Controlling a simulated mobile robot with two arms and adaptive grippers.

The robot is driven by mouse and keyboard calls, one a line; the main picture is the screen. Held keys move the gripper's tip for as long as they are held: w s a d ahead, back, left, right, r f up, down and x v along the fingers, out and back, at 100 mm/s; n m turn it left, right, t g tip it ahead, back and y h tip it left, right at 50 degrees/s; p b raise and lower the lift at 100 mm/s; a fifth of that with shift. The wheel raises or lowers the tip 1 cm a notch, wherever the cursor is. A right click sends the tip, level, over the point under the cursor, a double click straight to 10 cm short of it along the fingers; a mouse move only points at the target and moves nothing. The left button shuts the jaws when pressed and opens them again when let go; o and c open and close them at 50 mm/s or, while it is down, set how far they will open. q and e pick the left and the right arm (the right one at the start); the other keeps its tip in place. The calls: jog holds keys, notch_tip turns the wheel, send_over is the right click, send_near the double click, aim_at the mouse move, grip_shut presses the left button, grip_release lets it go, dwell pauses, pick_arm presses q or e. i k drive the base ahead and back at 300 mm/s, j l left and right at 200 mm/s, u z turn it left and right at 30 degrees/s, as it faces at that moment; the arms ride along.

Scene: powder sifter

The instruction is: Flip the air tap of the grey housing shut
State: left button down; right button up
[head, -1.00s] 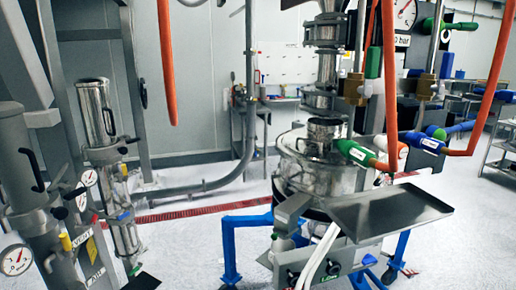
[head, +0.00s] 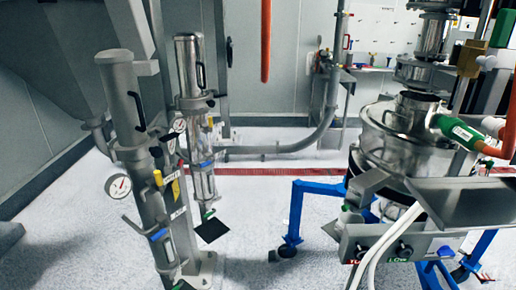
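The grey housing (head: 128,105) stands upright at the left in the head view, a matt cylinder with a dark handle on its side. A round pressure gauge (head: 118,186) sits on its left. Below the cylinder, a small yellow lever (head: 158,178) and a blue lever (head: 159,234) sit on the lower column, beside small tags (head: 178,213) too small to read now. I cannot tell which lever is the air tap or how it is set. Neither of my grippers is in view.
A similar polished steel housing (head: 189,70) stands just behind to the right, with its own gauge (head: 180,125). The sifter (head: 400,140) on a blue wheeled frame (head: 296,205) is at the right. An orange hose (head: 266,40) hangs at the top. The floor between them is clear.

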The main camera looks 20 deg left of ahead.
aim_at(157, 235)
jog(key=u, duration=1.3)
